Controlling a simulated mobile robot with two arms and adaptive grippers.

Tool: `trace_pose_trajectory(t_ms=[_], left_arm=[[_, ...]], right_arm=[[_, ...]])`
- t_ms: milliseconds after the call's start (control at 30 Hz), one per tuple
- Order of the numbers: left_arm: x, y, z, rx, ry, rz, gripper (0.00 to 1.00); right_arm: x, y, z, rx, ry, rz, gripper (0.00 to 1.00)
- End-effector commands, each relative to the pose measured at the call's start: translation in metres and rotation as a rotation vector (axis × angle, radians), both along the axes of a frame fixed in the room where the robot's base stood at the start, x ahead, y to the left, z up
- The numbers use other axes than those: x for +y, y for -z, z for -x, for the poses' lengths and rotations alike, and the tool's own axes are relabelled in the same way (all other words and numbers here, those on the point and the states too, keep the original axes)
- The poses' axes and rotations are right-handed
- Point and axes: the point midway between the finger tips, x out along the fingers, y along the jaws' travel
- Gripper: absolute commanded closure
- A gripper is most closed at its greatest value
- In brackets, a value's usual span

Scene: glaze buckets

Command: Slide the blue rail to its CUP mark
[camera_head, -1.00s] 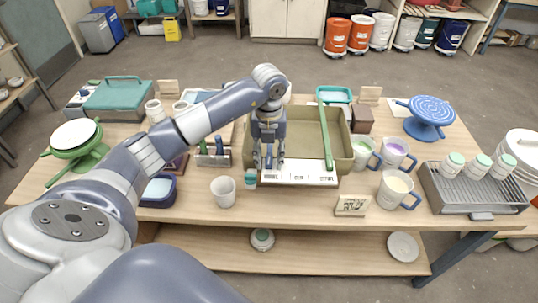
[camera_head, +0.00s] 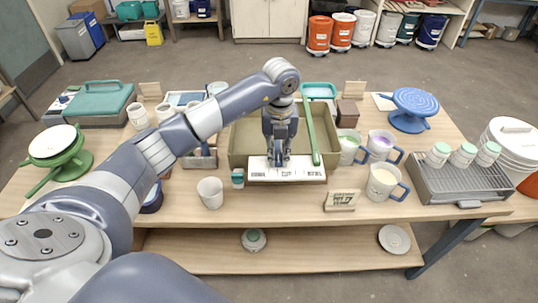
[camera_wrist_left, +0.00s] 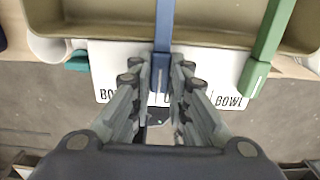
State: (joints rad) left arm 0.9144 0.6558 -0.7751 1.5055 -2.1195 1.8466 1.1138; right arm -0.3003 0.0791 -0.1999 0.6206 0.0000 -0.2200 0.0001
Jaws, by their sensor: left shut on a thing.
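The blue rail (camera_wrist_left: 164,25) runs over the rim of the olive basin (camera_head: 239,146) and down between my left gripper's fingers. My left gripper (camera_head: 278,162), also in the left wrist view (camera_wrist_left: 158,82), is shut on its near end. Below it is the white label strip (camera_head: 288,175), with a CUP mark in the middle and BOWL at the right end. The gripper covers part of the middle label in the wrist view. The rail is close to CUP; exact alignment is hidden. My right gripper does not show.
A green rail (camera_head: 311,132) lies across the basin to the right, near BOWL. Mugs with blue handles (camera_head: 383,182) stand right of the basin.

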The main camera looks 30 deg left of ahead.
Motion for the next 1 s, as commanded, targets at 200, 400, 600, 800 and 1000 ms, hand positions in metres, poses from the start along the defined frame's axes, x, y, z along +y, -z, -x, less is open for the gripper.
trace_pose_trajectory(t_ms=[200,400,600,800,1000], left_arm=[[0.001,0.000,0.000,0.000,0.000,-0.001,1.00],[0.001,0.000,0.000,0.000,0.000,-0.001,0.63],[0.001,0.000,0.000,0.000,0.000,-0.001,0.63],[0.001,-0.016,-0.001,-0.003,0.000,-0.002,0.63],[0.001,-0.060,-0.001,-0.006,0.001,-0.001,0.63]], right_arm=[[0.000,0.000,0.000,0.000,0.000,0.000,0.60],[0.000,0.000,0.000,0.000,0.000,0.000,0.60],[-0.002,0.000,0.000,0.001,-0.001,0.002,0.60],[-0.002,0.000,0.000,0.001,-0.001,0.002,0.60],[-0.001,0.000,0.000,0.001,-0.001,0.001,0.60]])
